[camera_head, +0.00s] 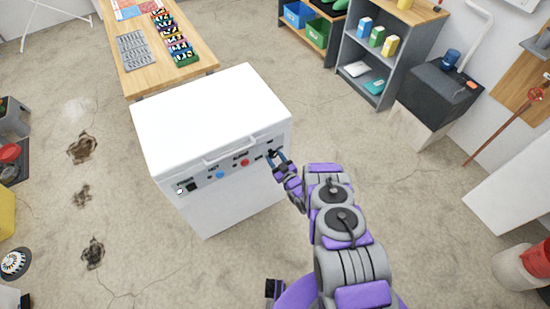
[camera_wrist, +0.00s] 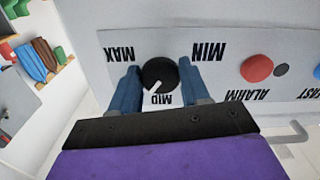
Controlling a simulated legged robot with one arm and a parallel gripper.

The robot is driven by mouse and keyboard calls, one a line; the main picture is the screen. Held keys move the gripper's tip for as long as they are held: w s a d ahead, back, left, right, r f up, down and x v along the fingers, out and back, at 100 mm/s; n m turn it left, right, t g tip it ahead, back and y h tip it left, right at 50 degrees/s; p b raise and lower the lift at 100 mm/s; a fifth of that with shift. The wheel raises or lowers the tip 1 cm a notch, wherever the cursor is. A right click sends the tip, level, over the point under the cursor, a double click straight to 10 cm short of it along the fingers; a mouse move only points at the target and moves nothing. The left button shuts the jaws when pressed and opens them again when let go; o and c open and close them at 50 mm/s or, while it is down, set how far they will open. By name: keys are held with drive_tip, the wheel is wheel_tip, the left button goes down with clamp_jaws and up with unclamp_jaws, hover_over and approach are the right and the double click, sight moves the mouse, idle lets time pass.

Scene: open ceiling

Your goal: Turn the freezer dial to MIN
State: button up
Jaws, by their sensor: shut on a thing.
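The white chest freezer (camera_head: 210,108) stands in front of me, its lid closed and its control panel (camera_head: 222,168) facing me. My gripper (camera_head: 277,157) is at the right end of that panel and covers the dial there. In the wrist view the labels appear upside down. The round black dial (camera_wrist: 160,72) sits between the two blue fingers of my gripper (camera_wrist: 159,80), which are shut on its sides. Its white pointer mark points down, near the MID label (camera_wrist: 158,99). The MAX label (camera_wrist: 119,54) is at left and the MIN label (camera_wrist: 208,51) at right.
A red alarm button (camera_wrist: 256,68) and a small dark round part (camera_wrist: 281,70) lie right of the dial. A wooden table (camera_head: 190,45) stands behind the freezer. A grey shelf (camera_head: 385,50) and a dark box (camera_head: 437,92) stand at right. Floor left of the freezer is open.

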drive_tip(key=n, duration=1.5)
drive_tip(key=shift+b, duration=0.3)
drive_tip(key=n+b, duration=0.1)
drive_tip(key=n, duration=0.5)
drive_tip(key=shift+n, duration=0.4)
drive_tip(key=n+b, duration=0.1)
drive_tip(key=n, duration=0.4)
drive_tip(key=shift+s, duration=0.1)
drive_tip(key=shift+n, duration=0.3)
